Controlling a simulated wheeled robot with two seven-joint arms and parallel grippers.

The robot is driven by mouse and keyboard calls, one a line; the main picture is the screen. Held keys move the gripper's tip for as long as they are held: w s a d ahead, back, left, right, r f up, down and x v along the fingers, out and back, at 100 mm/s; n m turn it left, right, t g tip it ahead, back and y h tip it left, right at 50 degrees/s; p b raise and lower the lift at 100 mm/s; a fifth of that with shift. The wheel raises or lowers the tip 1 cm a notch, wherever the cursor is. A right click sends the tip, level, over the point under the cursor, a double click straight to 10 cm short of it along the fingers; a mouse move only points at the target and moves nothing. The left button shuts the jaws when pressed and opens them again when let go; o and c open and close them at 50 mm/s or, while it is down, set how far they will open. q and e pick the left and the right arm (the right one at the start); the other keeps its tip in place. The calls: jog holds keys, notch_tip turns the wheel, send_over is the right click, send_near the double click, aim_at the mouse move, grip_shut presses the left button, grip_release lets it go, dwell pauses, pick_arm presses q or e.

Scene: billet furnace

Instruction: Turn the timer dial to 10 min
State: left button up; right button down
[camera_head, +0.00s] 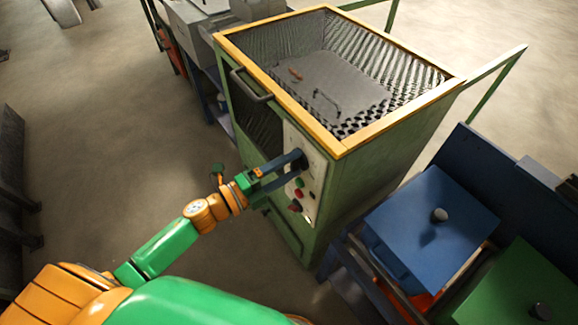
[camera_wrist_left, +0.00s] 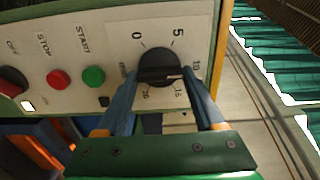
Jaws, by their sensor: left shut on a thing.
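The timer dial (camera_wrist_left: 158,62) is a round black knob with a raised grip bar, on a pale control panel (camera_wrist_left: 118,45). Numbers 0, 5, 10 and 15 show around it, with 10 at its right. The bar lies roughly level in the left wrist view; I cannot tell which end is the pointer. My left gripper (camera_wrist_left: 160,75) has its blue fingers on either side of the dial, shut on it. In the head view the left gripper (camera_head: 296,161) reaches the upper part of the panel (camera_head: 316,172) and mostly hides the dial. My right gripper is not in view.
Green (camera_wrist_left: 94,76) and red (camera_wrist_left: 57,79) buttons and a larger red knob (camera_wrist_left: 12,82) sit beside the dial. The green furnace cabinet (camera_head: 362,185) has a yellow-rimmed mesh top and a handle (camera_head: 250,86). A blue lidded box (camera_head: 432,222) stands at the right.

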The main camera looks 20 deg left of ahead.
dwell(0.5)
pick_arm(q)
jog(key=o, duration=1.4)
jog(key=b+v, duration=0.1)
jog(key=v, duration=0.6)
